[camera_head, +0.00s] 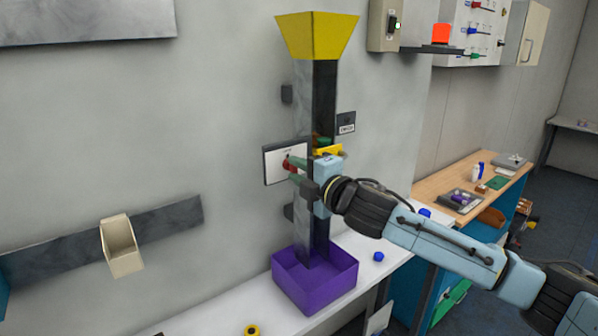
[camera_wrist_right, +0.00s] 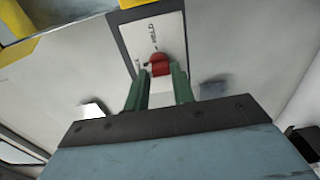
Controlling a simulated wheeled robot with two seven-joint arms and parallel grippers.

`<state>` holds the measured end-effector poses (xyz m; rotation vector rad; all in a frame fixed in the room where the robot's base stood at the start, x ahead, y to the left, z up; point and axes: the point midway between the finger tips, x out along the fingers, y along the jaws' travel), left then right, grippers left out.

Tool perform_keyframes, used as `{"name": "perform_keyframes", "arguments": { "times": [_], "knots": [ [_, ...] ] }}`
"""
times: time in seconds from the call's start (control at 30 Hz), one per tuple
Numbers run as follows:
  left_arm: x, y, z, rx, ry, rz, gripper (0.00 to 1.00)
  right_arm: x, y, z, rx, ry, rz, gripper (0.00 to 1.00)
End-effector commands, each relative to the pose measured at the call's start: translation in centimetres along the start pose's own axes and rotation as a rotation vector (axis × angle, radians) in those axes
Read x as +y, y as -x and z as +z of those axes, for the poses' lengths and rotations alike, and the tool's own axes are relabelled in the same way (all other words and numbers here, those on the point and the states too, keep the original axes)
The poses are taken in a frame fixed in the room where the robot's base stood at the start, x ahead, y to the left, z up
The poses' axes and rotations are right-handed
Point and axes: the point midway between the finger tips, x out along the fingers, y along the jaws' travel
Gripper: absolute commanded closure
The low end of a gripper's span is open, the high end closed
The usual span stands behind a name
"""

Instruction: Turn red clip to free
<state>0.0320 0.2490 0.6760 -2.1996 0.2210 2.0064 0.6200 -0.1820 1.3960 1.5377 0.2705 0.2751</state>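The red clip (camera_head: 287,163) sits on a white, dark-edged panel (camera_head: 272,167) on the left side of the upright chute. In the right wrist view the red clip (camera_wrist_right: 160,65) stands out from the panel (camera_wrist_right: 138,25), below a small mark and lettering that seems to read HELD. My right gripper (camera_head: 292,170) reaches the panel from the right. Its green fingers stand apart, one on each side of the clip, in the right wrist view (camera_wrist_right: 160,71). I cannot tell whether they press on it. My left gripper is not in view.
The dark chute (camera_head: 302,85) has a yellow hopper (camera_head: 317,35) on top and a purple bin (camera_head: 315,290) below. A yellow part (camera_head: 328,150) sits close by my right gripper. A beige holder (camera_head: 121,246) hangs on the wall at left. The wall space left of the panel is clear.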

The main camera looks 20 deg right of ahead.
Motion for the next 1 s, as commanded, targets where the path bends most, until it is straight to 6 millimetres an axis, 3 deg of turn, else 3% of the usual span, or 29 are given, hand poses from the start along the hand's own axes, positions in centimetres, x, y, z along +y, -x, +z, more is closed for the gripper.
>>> {"name": "perform_keyframes", "arguments": {
  "times": [0.03, 0.17, 0.57, 0.77, 1.0],
  "knots": [
    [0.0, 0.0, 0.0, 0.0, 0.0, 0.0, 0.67, 0.0, 0.0, 0.0, 0.0, 0.002, 0.0, 0.69],
    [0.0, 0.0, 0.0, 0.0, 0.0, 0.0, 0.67, 0.0, 0.0, 0.0, 0.0, 0.001, 0.0, 0.54],
    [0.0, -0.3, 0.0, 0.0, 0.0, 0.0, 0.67, -0.1, 0.7, 0.0, 0.0, -0.001, 0.001, 0.54],
    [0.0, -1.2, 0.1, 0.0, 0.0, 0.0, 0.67, -0.3, 3.7, 0.1, -0.001, 0.001, -0.001, 0.54],
    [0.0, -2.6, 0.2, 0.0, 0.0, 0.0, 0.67, -0.3, 8.6, 0.0, 0.0, 0.004, -0.002, 0.54]
  ]
}}
